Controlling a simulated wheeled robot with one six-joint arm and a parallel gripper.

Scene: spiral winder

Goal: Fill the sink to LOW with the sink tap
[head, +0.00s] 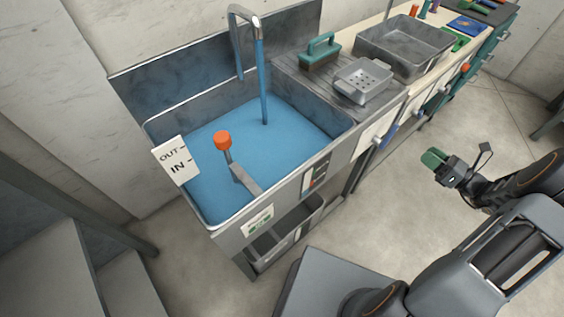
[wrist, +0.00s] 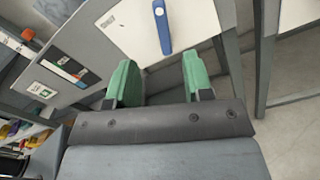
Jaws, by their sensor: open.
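The sink (head: 335,140) holds blue water (head: 200,150) across its whole basin. The grey tap (head: 235,45) arches over it, and a blue stream (head: 263,95) runs from its spout into the water. A lever with an orange knob (head: 222,139) stands at the sink's front left, beside a white OUT/IN sign (head: 176,160). A dark gauge strip (head: 316,175) is on the front panel; it also shows in the wrist view (wrist: 70,68), too small to read. My gripper (head: 436,160), green-tipped, is open and empty, right of the sink and apart from it (wrist: 160,80).
A green-handled brush (head: 319,52), a perforated grey tray (head: 362,80) and a second basin (head: 404,45) stand right of the sink. A white panel with a blue handle (wrist: 162,27) faces my gripper. A shelf bin (head: 283,235) is below the sink. Floor (head: 400,200) is clear ahead.

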